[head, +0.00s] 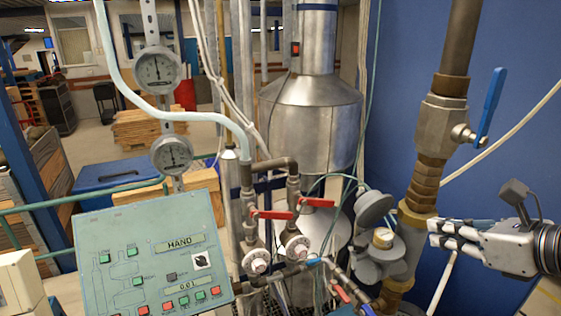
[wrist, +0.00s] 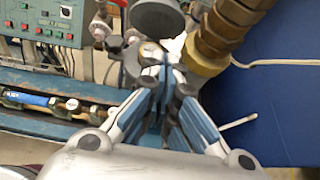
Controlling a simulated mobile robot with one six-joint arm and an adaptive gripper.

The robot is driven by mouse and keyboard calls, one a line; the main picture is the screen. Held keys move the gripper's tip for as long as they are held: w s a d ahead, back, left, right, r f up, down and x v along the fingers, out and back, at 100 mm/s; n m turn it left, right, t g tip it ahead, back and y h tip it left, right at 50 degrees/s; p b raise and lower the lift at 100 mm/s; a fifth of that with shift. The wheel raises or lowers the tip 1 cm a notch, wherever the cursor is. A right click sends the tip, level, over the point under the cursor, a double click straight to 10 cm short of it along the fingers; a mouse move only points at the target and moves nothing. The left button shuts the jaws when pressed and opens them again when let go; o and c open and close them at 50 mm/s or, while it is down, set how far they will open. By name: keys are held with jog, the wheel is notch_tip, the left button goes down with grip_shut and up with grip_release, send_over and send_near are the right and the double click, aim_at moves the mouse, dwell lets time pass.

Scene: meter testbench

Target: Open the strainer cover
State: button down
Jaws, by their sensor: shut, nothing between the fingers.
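A grey round body (head: 376,262) is mounted beside the brass pipe, with a brass-coloured round face (head: 383,238) on its front. A dark grey round disc (head: 374,208) stands tilted above it; the disc also shows at the top of the wrist view (wrist: 157,18). I cannot tell for certain which of these parts is the strainer cover. My gripper (head: 432,233) comes in from the right, close to the round body, with its fingers pointing left. In the wrist view its fingers (wrist: 163,62) are together, empty, and partly hide the round body below the disc.
A brass pipe (head: 424,190) with a blue-handled valve (head: 490,107) rises beside my gripper. Red-handled valves (head: 270,214) and a green control panel (head: 150,255) stand to the left. A blue wall (head: 400,60) closes the right side.

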aim_at(368, 202)
jog(key=x, duration=0.7)
jog(key=shift+w+a+f, duration=0.1)
jog(key=shift+w+f, duration=0.05)
jog(key=shift+w, duration=0.1)
jog(key=shift+w+a+r+p, duration=0.2)
jog(key=shift+w+r+p, duration=0.05)
jog(key=shift+w, duration=0.35)
jog(key=shift+w+a+r+p, duration=0.2)
jog(key=shift+w+r+p, duration=0.05)
jog(key=shift+w, duration=0.35)
jog(key=shift+w+a+r, duration=0.1)
jog(key=shift+w+a, duration=0.1)
jog(key=shift+w, duration=0.35)
jog(key=shift+r, duration=0.1)
